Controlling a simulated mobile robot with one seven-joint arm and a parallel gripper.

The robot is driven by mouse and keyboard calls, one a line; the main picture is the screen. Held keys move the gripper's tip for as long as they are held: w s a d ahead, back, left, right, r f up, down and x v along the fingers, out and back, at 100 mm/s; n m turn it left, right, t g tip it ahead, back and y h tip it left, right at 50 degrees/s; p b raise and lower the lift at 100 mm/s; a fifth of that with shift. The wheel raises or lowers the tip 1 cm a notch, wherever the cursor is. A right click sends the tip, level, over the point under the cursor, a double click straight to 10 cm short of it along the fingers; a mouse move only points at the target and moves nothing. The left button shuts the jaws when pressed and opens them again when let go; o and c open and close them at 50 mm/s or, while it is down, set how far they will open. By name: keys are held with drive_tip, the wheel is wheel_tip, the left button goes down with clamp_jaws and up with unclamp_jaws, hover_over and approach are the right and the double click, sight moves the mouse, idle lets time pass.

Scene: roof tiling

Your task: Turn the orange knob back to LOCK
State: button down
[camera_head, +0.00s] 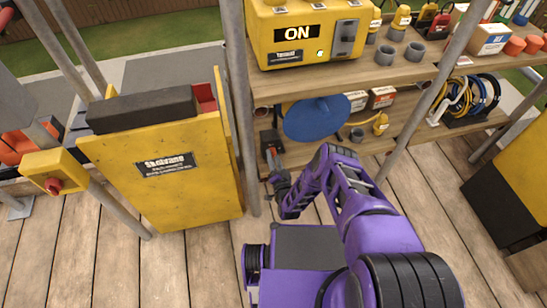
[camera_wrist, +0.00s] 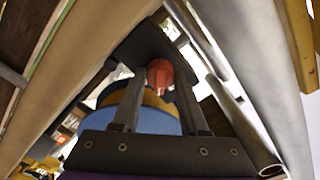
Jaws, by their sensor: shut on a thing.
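The orange knob (camera_wrist: 160,74) sits between my two fingers in the wrist view, in front of a dark plate (camera_wrist: 148,43). My gripper (camera_wrist: 159,92) is shut on it, one finger on each side. In the head view my gripper (camera_head: 275,173) reaches to a small dark box (camera_head: 270,142) at the left end of the lower shelf, where a bit of the orange knob (camera_head: 272,157) shows above the fingers. No LOCK mark can be read, and the knob's angle cannot be told.
A grey post (camera_head: 240,100) stands close left of my gripper. A blue disc (camera_head: 314,119) lies right of the dark box. A yellow machine (camera_head: 305,35) above shows ON. A yellow panel (camera_head: 165,175) stands at left. The plank floor in front is partly open.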

drive_tip(key=m, duration=0.3)
drive_tip(key=shift+m, duration=0.4)
drive_tip(key=m, duration=0.4)
drive_tip(key=shift+m, duration=0.3)
drive_tip(key=shift+c, duration=2.2)
unclamp_jaws()
